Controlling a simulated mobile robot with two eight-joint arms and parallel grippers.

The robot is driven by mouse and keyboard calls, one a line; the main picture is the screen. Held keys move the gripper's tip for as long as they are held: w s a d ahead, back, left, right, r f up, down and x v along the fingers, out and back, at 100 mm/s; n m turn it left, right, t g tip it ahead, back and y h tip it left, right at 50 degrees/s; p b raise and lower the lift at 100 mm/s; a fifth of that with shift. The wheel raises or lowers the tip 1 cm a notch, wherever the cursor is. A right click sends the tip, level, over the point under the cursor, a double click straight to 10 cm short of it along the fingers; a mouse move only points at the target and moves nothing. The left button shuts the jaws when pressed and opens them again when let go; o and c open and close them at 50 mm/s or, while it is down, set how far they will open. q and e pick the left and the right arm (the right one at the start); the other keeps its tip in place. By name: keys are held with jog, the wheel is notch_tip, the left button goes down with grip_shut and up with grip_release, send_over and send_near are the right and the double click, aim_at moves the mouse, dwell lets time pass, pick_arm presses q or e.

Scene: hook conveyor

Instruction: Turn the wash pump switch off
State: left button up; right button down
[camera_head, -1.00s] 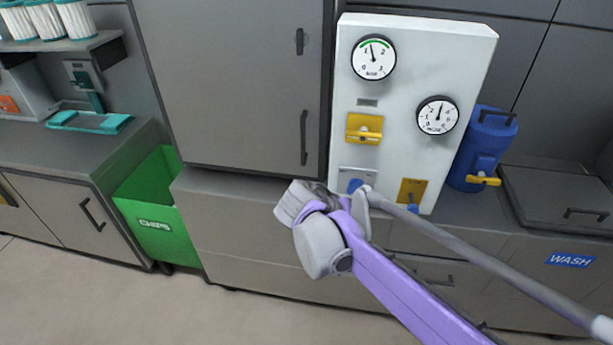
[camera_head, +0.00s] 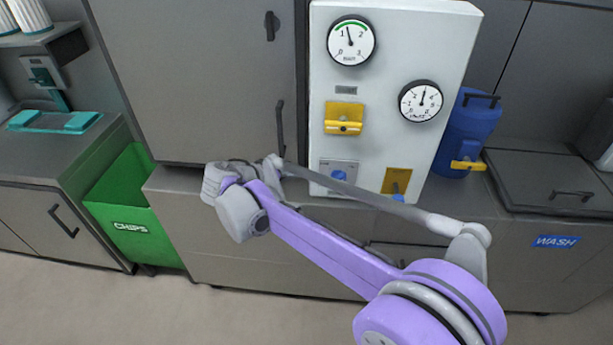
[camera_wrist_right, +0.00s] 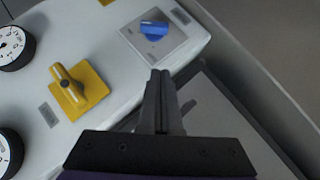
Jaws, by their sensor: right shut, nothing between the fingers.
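The white control panel (camera_head: 385,60) carries a blue knob on a grey plate (camera_head: 338,172) at lower left, a yellow handle on a yellow plate (camera_head: 344,118) above it, and a small blue knob on a yellow plate (camera_head: 397,184) at lower right. I cannot read which is the wash pump switch. In the right wrist view, the blue knob (camera_wrist_right: 154,29) lies beyond my right gripper (camera_wrist_right: 159,75), and the yellow handle (camera_wrist_right: 68,84) is to the left. My right gripper is shut and empty, apart from both. Its fingers cannot be made out in the head view. My left gripper is out of view.
Two round gauges (camera_head: 351,41) sit on the panel. A blue canister (camera_head: 466,135) with a yellow handle stands right of it, near a lidded WASH unit (camera_head: 556,241). A green CHIPS bin (camera_head: 128,215) and tall grey cabinet (camera_head: 205,75) are at left.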

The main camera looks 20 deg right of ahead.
send_near(331, 179)
jog(key=w+d, duration=0.2)
jog(key=w, duration=0.1)
jog(key=shift+w+d, duration=0.2)
jog(key=shift+d, duration=0.1)
jog(key=shift+s+d+f, duration=0.2)
jog(key=shift+d+f, duration=0.15)
jog(key=shift+f, duration=0.1)
jog(key=shift+s+d+f, duration=0.25)
jog(key=shift+d+f, duration=0.15)
jog(key=shift+f, duration=0.05)
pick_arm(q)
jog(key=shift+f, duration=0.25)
pick_arm(e)
jog(key=shift+s+d+f, duration=0.3)
jog(key=shift+d+f, duration=0.1)
jog(key=shift+f, duration=0.1)
